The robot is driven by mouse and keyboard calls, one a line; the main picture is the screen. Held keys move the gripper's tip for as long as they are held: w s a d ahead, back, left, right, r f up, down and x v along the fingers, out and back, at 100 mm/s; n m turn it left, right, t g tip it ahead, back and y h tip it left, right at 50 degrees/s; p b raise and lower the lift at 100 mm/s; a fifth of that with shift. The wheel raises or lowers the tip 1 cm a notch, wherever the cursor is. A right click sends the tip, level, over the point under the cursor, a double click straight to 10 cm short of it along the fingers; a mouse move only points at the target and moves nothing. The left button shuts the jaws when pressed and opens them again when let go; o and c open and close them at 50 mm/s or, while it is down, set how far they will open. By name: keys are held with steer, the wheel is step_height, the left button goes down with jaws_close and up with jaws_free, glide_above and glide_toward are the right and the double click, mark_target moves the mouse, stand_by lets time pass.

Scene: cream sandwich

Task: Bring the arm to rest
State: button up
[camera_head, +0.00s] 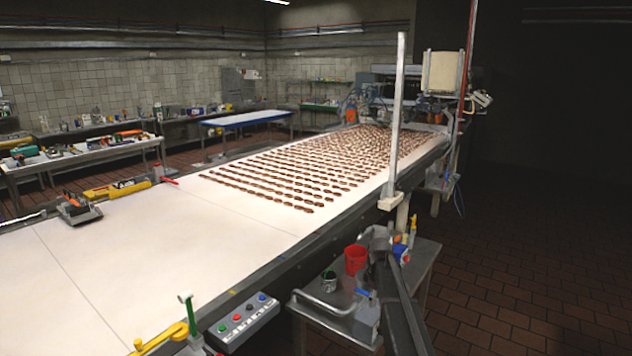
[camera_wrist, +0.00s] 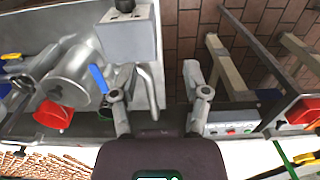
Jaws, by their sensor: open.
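My gripper (camera_wrist: 157,82) shows in the wrist view with its two fingers spread wide apart. Nothing is held between the fingers. Behind them I see a metal side table at left and brown floor tiles. I cannot make out my gripper with certainty in the head view.
A long white conveyor (camera_head: 190,225) carries rows of brown biscuits. Beside it stand a metal side table (camera_head: 425,262) with a red bucket (camera_head: 355,260), a button panel (camera_head: 243,322) and a tall pale post (camera_head: 397,120). The tiled floor (camera_head: 530,260) at right is clear.

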steer(key=s+f+m+b, duration=0.3)
steer(key=s, duration=0.7)
steer(key=s+a+f+m+b, duration=0.1)
steer(key=s+f+m+b, duration=0.2)
steer(key=s, duration=0.7)
steer(key=s+a+f+m+b, duration=0.1)
steer(key=s+f+m+b, duration=0.2)
steer(key=s, duration=0.7)
steer(key=shift+s+a+f+m, duration=0.25)
steer(key=shift+f+m, duration=0.2)
steer(key=shift+m, duration=0.45)
steer(key=shift+s, duration=0.1)
